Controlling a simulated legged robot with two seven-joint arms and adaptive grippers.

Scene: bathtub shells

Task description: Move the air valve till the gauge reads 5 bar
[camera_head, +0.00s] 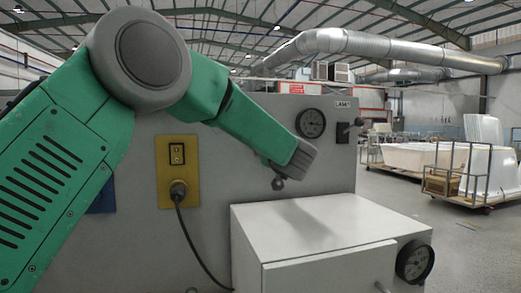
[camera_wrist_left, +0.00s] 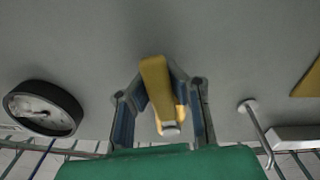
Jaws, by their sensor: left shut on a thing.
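The yellow air valve handle (camera_wrist_left: 155,88) shows in the left wrist view, in front of a grey panel. My left gripper (camera_wrist_left: 163,92) is shut on it, with one dark finger on each side. In the head view my green left arm reaches across the panel and hides the handle and the fingers. My right gripper is not in view.
Bathtub shells (camera_head: 410,157) and a trolley stand in the hall at right.

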